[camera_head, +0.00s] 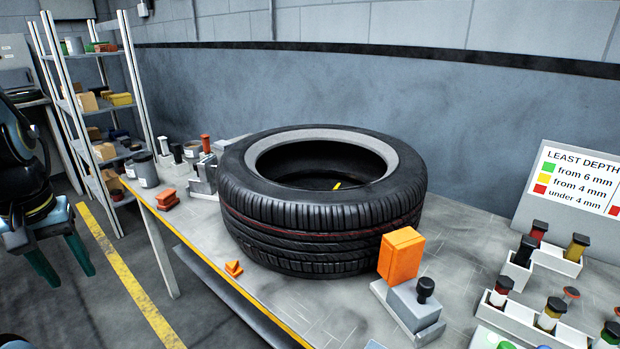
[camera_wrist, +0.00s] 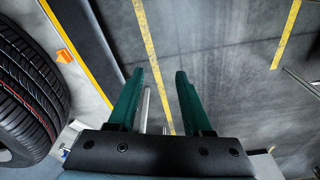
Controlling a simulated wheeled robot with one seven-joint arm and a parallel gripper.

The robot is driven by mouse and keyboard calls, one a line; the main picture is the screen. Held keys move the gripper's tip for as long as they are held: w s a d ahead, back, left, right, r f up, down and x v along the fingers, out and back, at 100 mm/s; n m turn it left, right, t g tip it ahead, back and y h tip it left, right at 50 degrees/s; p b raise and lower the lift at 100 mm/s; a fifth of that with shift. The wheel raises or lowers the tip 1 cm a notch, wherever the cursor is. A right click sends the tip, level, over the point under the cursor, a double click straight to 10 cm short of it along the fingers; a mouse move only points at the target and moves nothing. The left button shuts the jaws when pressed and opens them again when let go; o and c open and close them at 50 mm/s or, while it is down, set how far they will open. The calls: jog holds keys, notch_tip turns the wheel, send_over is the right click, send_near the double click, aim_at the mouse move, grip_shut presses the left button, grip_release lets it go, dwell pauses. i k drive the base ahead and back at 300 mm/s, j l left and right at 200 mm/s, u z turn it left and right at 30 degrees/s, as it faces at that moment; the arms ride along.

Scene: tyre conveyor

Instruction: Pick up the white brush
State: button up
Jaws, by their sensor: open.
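My gripper (camera_head: 62,268) hangs at the left of the head view, over the floor to the left of the table. Its two green fingers are apart with nothing held between them. In the wrist view my gripper (camera_wrist: 159,74) is open over the grey floor. I cannot surely make out the white brush in either view. A slim white piece with a dark end (camera_head: 163,146) stands among the small items at the table's far left, but I cannot tell whether it is a brush.
A big black tyre (camera_head: 320,237) lies on the grey table (camera_head: 460,235). An orange block (camera_head: 401,255) and a grey block with a black knob (camera_head: 415,305) are at the front right. White trays (camera_head: 520,318) hold several bottles. A shelf rack (camera_head: 72,100) stands behind left.

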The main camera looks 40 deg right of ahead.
aim_at(163, 140)
jog(key=i+j, duration=0.1)
jog(key=i, duration=0.4)
jog(key=i+j, duration=0.15)
jog(key=i, duration=0.35)
jog(key=i+j, duration=0.1)
jog(key=i, duration=0.4)
jog(key=i+l, duration=0.15)
jog(key=i, duration=0.25)
jog(key=i+l, duration=0.15)
jog(key=i, duration=0.3)
jog(key=i+l, duration=0.15)
jog(key=i, duration=0.25)
